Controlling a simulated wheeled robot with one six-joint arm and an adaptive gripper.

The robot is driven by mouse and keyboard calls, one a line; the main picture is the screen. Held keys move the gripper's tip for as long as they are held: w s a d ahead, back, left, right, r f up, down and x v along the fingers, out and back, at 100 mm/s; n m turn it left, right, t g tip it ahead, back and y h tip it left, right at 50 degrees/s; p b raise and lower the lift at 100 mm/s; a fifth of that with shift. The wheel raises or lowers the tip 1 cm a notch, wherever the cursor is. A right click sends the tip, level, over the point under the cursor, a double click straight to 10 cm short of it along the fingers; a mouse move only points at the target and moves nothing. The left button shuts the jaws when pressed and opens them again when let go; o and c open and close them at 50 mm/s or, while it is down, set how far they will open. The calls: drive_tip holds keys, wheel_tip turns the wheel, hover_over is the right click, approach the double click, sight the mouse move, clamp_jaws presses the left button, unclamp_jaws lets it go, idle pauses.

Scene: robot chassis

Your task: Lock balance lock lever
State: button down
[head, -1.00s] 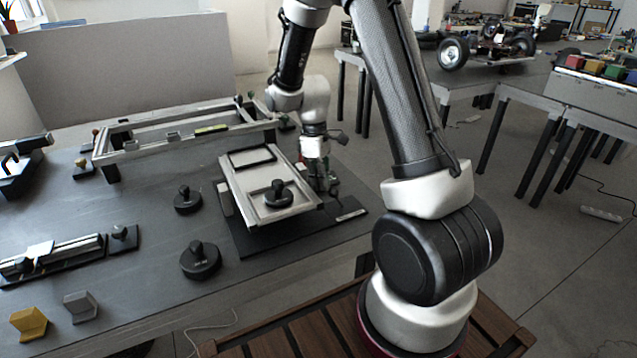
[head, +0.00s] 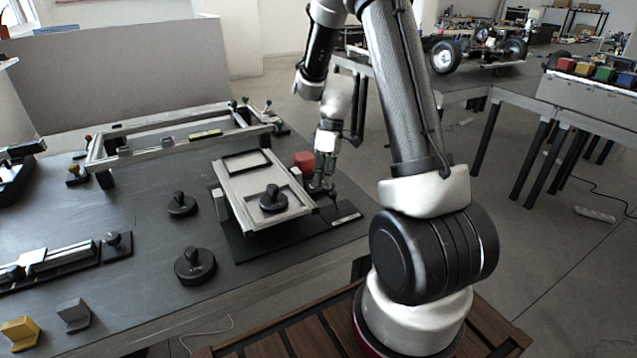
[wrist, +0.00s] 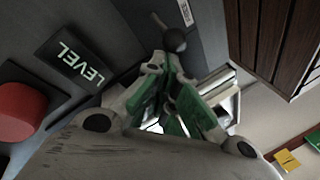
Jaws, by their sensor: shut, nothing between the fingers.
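The balance is a light grey frame (head: 240,190) over a black base plate (head: 238,240), with a black round weight (head: 273,200) on it. In the wrist view a dark lever with a round black knob (wrist: 175,41) lies just beyond my fingertips, near a small white label (wrist: 185,11). I cannot tell whether the knob touches the fingers. In the head view the lever is too small and dark to make out. My gripper (head: 320,188) is low beside the balance's right edge. Its green-padded fingers (wrist: 172,88) are shut and empty in the wrist view.
A red cylinder (head: 303,161) stands just behind my gripper; it also shows in the wrist view (wrist: 20,112) beside a "LEVEL" plate (wrist: 74,62). Two black weights (head: 181,205) (head: 195,264) stand left of the balance. A raised rectangular frame (head: 140,161) stands behind.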

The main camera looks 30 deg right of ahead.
drive_tip(key=d+y, duration=0.1)
drive_tip(key=y, duration=0.1)
drive_tip(key=d+y, duration=0.2)
drive_tip(key=shift+d+r, duration=0.2)
drive_tip(key=shift+d, duration=0.1)
drive_tip(key=shift+r, duration=0.15)
drive_tip(key=shift+r, duration=0.65)
